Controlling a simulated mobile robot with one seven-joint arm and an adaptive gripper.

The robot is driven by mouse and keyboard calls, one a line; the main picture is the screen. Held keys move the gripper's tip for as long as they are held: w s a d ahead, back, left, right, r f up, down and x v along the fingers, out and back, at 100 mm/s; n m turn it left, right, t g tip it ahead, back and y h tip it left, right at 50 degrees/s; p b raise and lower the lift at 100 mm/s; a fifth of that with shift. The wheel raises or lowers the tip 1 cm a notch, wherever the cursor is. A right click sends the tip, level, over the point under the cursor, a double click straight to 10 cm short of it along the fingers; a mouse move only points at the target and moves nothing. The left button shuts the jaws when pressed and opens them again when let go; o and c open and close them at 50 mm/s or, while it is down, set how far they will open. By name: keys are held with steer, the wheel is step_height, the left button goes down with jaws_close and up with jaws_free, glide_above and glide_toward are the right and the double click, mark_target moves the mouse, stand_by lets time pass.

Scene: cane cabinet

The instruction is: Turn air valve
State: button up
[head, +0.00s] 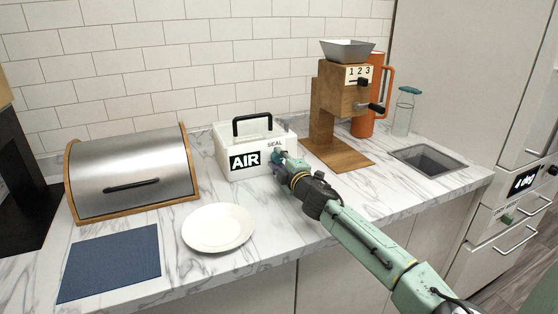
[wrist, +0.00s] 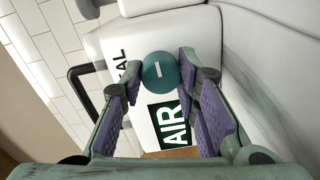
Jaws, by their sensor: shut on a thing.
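The white air box (head: 232,142) with a black carry handle (head: 252,124) stands on the counter, marked "AIR" and "SEAL" on its front. It also shows in the wrist view (wrist: 142,45). The valve is a round teal knob (wrist: 160,72) on that front, with a short white line on its face. My gripper (wrist: 158,68) has one finger on each side of the knob and is shut on it. In the head view my gripper (head: 280,160) is at the box's front right, and its fingers largely hide the knob.
A silver bread bin (head: 135,170), a white plate (head: 218,227) and a blue mat (head: 110,262) are to the left. A wooden grinder (head: 325,115), orange jug (head: 365,125), glass bottle (head: 403,115) and small sink (head: 428,160) are to the right.

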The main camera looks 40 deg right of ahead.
steer(key=shift+m, duration=0.3)
steer(key=o, duration=1.2)
steer(key=shift+c, duration=0.2)
steer(key=v, duration=1.2)
